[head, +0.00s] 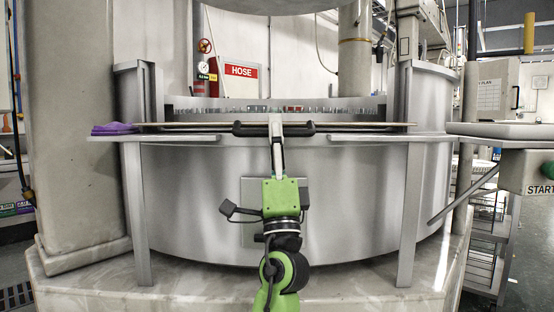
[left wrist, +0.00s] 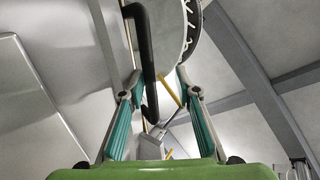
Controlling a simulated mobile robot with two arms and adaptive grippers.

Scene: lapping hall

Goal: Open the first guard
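The guard appears as a thin, wide, nearly edge-on panel (head: 365,125) across the front of the round steel machine. A black bar handle (head: 301,128) is at its middle. My left gripper (head: 277,127) is upright at the handle. In the left wrist view, the black handle (left wrist: 147,55) passes between the two teal-padded fingers (left wrist: 158,77), nearer the left finger. A gap shows between the fingertips, so the gripper looks open around the handle. I cannot tell whether a finger touches it. My right gripper is not in view.
Steel posts (head: 138,215) and (head: 408,200) flank the machine's curved front (head: 340,200). A purple cloth (head: 113,129) lies on the ledge at left. A start-button box (head: 535,175) and a metal rack (head: 485,230) stand at right. A stone base (head: 345,285) lies below.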

